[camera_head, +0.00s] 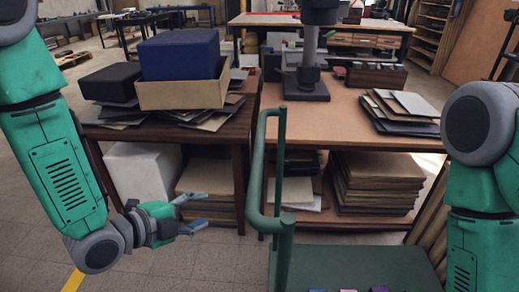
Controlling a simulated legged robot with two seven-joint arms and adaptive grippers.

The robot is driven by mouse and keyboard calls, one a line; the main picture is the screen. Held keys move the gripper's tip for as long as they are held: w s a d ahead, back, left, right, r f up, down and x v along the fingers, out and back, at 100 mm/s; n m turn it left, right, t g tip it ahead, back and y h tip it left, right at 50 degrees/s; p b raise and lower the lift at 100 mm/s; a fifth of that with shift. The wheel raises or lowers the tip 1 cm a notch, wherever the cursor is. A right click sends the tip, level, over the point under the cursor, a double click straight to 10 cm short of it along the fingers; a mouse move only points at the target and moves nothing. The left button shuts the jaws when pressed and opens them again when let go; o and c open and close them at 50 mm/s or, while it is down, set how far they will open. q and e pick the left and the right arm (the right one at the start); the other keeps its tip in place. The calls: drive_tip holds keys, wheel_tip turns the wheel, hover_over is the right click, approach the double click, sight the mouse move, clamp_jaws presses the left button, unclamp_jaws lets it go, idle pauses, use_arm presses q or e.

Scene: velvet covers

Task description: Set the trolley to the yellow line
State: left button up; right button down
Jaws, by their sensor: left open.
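The green trolley has an upright tubular handle (255,165) in the middle of the view and a flat green deck (350,262) at the bottom right. Its lower part is cut off by the picture edge. A short piece of yellow line (73,281) shows on the floor at the bottom left, left of the trolley and apart from it. My left gripper (195,212) is open and empty, left of the handle and not touching it, with its fingers pointing right. My right arm shows at the right edge, but its gripper is out of view.
Several small items (348,290) show on the deck at the bottom edge. A dark wooden table (240,130) with boxes and a brown workbench (300,115) with stacked sheets stand behind the trolley. Tiled floor (185,262) is clear between my left gripper and the trolley.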

sight(259, 152)
use_arm(q)
drive_tip(key=w+d+r+m+t+h, duration=0.1)
drive_tip(key=w+d+r+m+h, duration=0.2)
drive_tip(key=r+m, duration=0.55)
drive_tip(key=shift+n, duration=0.95)
drive_tip(key=x, duration=0.8)
drive_tip(key=r+x, duration=0.1)
drive_tip(key=x, duration=0.4)
drive_tip(key=shift+s+d+b, duration=0.1)
drive_tip(key=shift+d+b, duration=0.2)
drive_tip(key=shift+b, duration=0.05)
drive_tip(key=shift+c, duration=0.5)
clamp_jaws()
